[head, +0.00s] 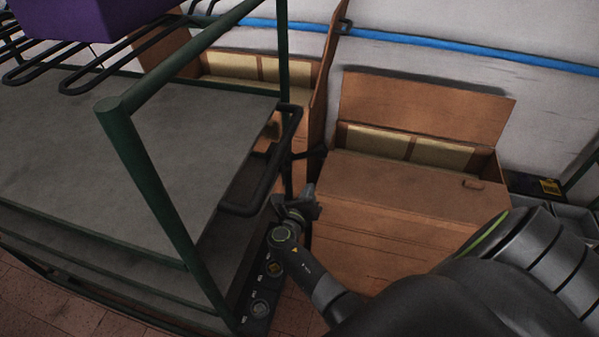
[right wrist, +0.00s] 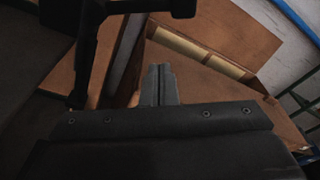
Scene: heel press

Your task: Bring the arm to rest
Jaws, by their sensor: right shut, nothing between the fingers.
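My right arm (head: 318,277) reaches in from the lower right in the head view. My right gripper (head: 308,203) is beside a dark looped handle (head: 262,172) on the green-framed rack; whether they touch cannot be told. In the right wrist view my right gripper (right wrist: 160,72) has its fingers together with nothing between them. A dark bar, apparently the handle (right wrist: 90,52), stands to the left of the fingers there. My left gripper is in neither view.
A green-framed rack (head: 155,180) with a grey top (head: 120,135) fills the left. A purple object (head: 90,15) is at the upper left. An open wooden box (head: 410,190) stands right of the gripper, close below it. A blue pipe (head: 430,42) runs along the wall.

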